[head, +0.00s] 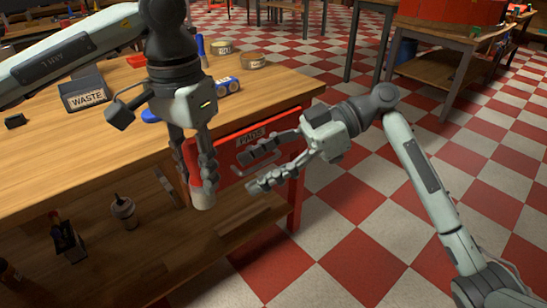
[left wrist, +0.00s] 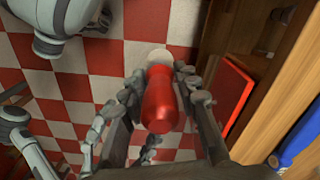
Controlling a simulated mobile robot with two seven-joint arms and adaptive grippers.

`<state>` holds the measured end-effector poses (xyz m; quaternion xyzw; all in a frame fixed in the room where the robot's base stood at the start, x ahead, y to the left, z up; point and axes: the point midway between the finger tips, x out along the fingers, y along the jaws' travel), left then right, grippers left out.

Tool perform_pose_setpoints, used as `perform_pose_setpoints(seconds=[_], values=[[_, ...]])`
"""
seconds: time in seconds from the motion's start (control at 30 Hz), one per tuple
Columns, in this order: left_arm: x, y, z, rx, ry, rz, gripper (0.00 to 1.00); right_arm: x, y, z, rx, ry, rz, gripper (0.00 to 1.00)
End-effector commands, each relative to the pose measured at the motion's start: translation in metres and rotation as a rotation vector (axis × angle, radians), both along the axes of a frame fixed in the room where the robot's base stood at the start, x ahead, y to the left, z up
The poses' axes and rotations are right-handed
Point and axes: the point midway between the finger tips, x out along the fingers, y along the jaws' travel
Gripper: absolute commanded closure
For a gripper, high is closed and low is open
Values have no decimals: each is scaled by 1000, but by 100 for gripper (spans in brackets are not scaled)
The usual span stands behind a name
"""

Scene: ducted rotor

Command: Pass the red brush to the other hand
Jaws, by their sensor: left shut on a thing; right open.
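My left gripper (head: 198,178) points down in front of the workbench and is shut on the red brush. In the left wrist view the brush (left wrist: 162,103) is a smooth red rounded body with a pale end (left wrist: 156,57), held between the fingers. In the head view the fingers hide most of it; its pale end (head: 203,199) shows at the bottom. My right gripper (head: 257,172) is open and empty, its fingers pointing left toward the brush. A small gap shows between the right fingertips and the left gripper.
The wooden workbench (head: 75,165) stands close behind the left gripper, with a red drawer front labelled PADS (head: 232,148) near both hands. A WASTE box (head: 85,92) and tape rolls (head: 253,60) lie on top. A bottle (head: 124,212) stands on the lower shelf. Checkered floor is open at right.

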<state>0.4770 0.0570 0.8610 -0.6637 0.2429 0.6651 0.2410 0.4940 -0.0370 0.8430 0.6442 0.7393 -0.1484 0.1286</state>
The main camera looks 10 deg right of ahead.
Motion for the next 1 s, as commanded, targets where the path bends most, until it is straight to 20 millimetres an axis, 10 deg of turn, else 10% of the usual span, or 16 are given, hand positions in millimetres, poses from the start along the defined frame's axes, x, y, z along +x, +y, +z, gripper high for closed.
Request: perform_pose_setpoints(seconds=[0.4,0.87,1.0], values=[[0,0,0,0,0,0,99,-10,66,-27,1,2,-1,42],[0,0,0,0,0,0,99,-11,77,-32,0,1,-3,42],[0,0,0,0,0,0,99,-11,77,-32,0,1,-3,58]])
